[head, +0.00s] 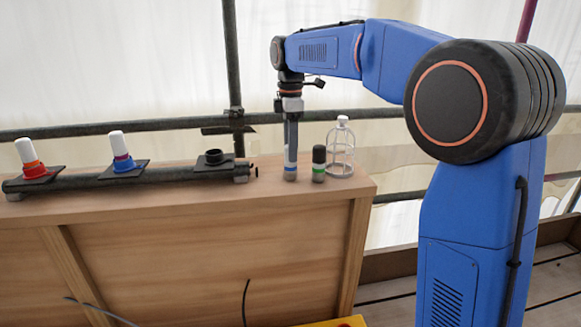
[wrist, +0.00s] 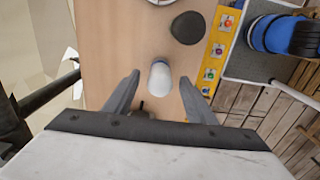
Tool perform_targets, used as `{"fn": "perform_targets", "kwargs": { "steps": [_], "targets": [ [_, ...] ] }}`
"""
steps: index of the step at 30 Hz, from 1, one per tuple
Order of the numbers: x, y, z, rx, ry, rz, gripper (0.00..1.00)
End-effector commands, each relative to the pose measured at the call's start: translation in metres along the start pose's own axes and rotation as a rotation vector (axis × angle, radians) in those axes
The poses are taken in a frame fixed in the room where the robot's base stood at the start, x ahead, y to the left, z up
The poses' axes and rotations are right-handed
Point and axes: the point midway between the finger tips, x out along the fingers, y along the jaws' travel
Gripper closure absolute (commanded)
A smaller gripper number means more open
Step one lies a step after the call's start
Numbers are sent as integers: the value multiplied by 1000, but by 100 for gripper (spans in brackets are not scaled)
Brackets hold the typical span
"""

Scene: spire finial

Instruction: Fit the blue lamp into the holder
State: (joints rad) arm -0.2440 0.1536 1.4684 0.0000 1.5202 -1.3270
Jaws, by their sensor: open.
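The blue lamp (head: 290,164), with a white top, a blue band and a grey base, stands upright on the wooden top. My gripper (head: 290,147) points straight down over it. In the wrist view the lamp's white top (wrist: 159,76) sits between the two open fingers (wrist: 159,82), with gaps on both sides. The holder (head: 213,158) is a black, empty socket on the dark tube, left of my gripper. Two other sockets on the tube carry a red-based lamp (head: 29,158) and a blue-based lamp (head: 121,152), both white-topped and tilted.
A scaffold rail (head: 170,123) runs behind.

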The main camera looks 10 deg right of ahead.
Motion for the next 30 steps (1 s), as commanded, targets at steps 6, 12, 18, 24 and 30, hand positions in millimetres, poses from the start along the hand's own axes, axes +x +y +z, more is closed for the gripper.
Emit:
{"fn": "perform_targets", "kwargs": {
  "steps": [6, 12, 18, 24, 30],
  "targets": [
    [22, 0, 0, 0, 0, 0, 49],
    [24, 0, 0, 0, 0, 1, 49],
    [24, 0, 0, 0, 0, 1, 80],
    [24, 0, 0, 0, 0, 1, 95],
    [20, 1, 0, 0, 0, 2, 95]
  ]
}}
